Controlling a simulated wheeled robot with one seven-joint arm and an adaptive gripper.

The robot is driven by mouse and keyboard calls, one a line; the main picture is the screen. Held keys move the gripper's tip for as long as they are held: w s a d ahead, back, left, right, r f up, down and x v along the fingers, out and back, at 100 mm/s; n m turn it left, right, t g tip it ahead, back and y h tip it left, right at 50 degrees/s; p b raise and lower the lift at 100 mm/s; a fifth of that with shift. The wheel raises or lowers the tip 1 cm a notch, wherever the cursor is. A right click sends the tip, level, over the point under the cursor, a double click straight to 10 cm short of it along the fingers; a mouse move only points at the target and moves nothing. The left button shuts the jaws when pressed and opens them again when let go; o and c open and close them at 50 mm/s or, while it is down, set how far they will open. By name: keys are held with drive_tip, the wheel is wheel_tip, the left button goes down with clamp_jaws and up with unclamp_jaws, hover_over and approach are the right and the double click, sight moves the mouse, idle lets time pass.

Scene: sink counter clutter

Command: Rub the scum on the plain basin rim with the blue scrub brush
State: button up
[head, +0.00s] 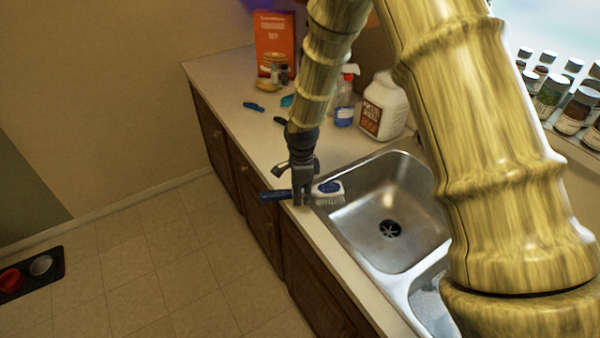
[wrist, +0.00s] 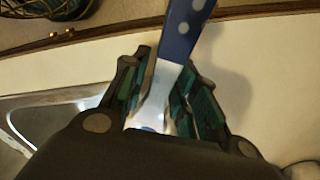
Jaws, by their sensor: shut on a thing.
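My gripper (head: 302,190) is shut on the blue scrub brush (head: 274,196), near the basin's left rim. The brush's blue handle points left over the counter edge, and its white head with pale bristles is on the right, by the basin's upper left corner. In the wrist view, the blue handle with pale dots (wrist: 178,40) passes between my two fingers (wrist: 160,95). The plain basin (head: 375,195) is a steel sink bowl with a dark drain. I cannot make out scum on its rim, and cannot tell whether the bristles touch the rim.
Behind the basin stand a white jug (head: 383,106), a spray bottle (head: 345,98) and an orange box (head: 274,42). A small blue item (head: 253,106) lies on the counter. Several jars (head: 552,92) line the sill at right. A second bowl (head: 432,305) adjoins the basin in front.

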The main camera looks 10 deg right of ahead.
drive_tip(key=r, duration=0.1)
drive_tip(key=r+p, duration=0.1)
drive_tip(key=r, duration=0.1)
drive_tip(key=shift+s+d+r, duration=0.35)
drive_tip(key=shift+s+r, duration=0.05)
drive_tip(key=shift+w+r+p, duration=0.25)
drive_tip(key=shift+r+p, duration=0.3)
drive_tip(key=shift+p, duration=0.15)
drive_tip(key=shift+s+a+r+p, duration=0.1)
drive_tip(key=shift+r+p, duration=0.45)
drive_tip(key=shift+r, duration=0.5)
